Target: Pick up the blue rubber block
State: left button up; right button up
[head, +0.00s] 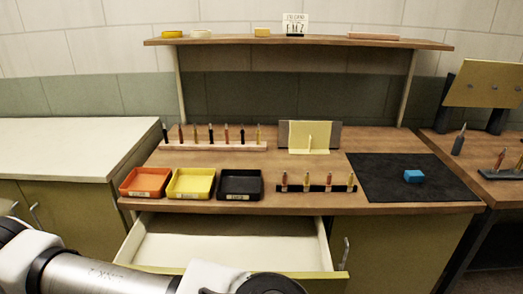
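The blue rubber block (413,176) lies on the black mat (375,188) at the right end of the wooden bench. It stands clear, with nothing touching it but the mat. One of my arms comes in from the lower left, in front of the bench and over the open drawer's corner. Neither gripper's fingers show in the head view.
An open, empty-looking drawer (228,242) juts out below the bench. Orange (145,194), yellow (190,196) and black (240,197) trays line the front edge. A black rack (316,189) of several tools stands left of the mat. A shelf (300,39) spans the back.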

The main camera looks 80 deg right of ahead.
aim_at(411, 175)
jog(key=z, duration=3.8)
jog(key=l+u, duration=0.1)
jog(key=u, duration=0.35)
jog(key=i+l+u, duration=0.1)
jog(key=u, duration=0.3)
jog(key=l+u, duration=0.2)
jog(key=u, duration=0.25)
jog(key=l+u, duration=0.15)
jog(key=u, duration=0.25)
